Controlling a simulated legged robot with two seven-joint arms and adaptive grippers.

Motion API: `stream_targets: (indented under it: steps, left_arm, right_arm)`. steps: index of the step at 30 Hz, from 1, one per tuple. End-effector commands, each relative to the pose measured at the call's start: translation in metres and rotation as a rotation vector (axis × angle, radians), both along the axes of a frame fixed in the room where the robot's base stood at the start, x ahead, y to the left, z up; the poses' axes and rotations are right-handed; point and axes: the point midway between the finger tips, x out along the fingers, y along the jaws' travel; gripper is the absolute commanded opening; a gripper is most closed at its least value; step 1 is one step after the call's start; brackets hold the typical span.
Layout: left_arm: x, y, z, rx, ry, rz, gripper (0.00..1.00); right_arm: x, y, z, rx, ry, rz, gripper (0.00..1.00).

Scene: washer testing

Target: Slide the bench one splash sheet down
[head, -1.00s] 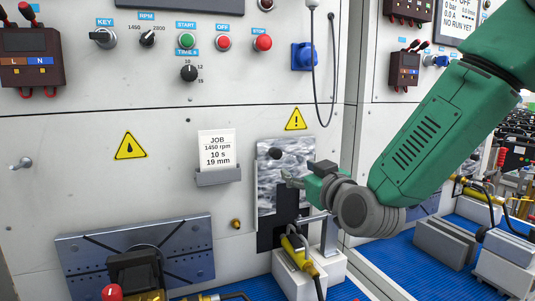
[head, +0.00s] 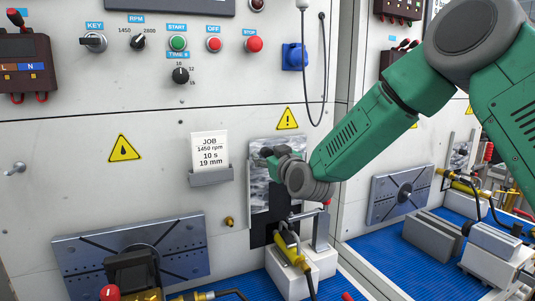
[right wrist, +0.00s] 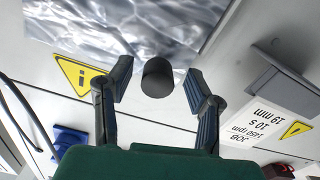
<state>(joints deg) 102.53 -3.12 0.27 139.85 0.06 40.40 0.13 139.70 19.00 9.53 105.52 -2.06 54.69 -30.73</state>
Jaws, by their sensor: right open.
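The splash sheet (head: 259,192) is a grey, marbled, shiny plate standing against the pale wall panel. It also shows across the top of the right wrist view (right wrist: 120,22). Its round black knob (right wrist: 157,78) stands between the two fingers of my right gripper (right wrist: 158,72), with gaps on both sides. In the head view my right gripper (head: 268,156) is in front of the upper part of the sheet and hides the knob. My right gripper is open and holds nothing. My left gripper is not in view.
A job card holder (head: 211,178) is on the wall left of the sheet. Below the sheet are a yellow tool (head: 291,252), a metal post (head: 321,230) and white blocks. A slotted metal plate (head: 185,255) is at lower left. A cable (head: 323,75) hangs at upper right.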

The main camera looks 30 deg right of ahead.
Motion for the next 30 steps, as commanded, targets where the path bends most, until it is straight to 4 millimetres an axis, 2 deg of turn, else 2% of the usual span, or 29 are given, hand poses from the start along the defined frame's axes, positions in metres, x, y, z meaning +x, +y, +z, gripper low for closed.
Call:
stream_targets:
  steps: [7,11,16,19,30]
  left_arm:
    - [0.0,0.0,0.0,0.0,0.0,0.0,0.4]
    - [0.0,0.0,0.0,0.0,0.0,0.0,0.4]
    - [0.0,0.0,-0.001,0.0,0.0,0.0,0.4]
    - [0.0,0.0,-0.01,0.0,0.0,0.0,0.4]
    - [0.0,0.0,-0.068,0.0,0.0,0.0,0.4]
  right_arm:
    - [0.0,-0.001,0.0,0.002,0.0,-0.001,0.46]
    - [0.0,-0.001,0.0,0.002,0.0,-0.001,0.0]
    - [0.0,-0.001,-0.002,0.002,0.0,-0.001,0.0]
    - [0.0,-0.001,-0.013,0.001,0.001,-0.001,0.0]
    - [0.0,-0.001,-0.1,0.0,0.004,-0.001,0.0]
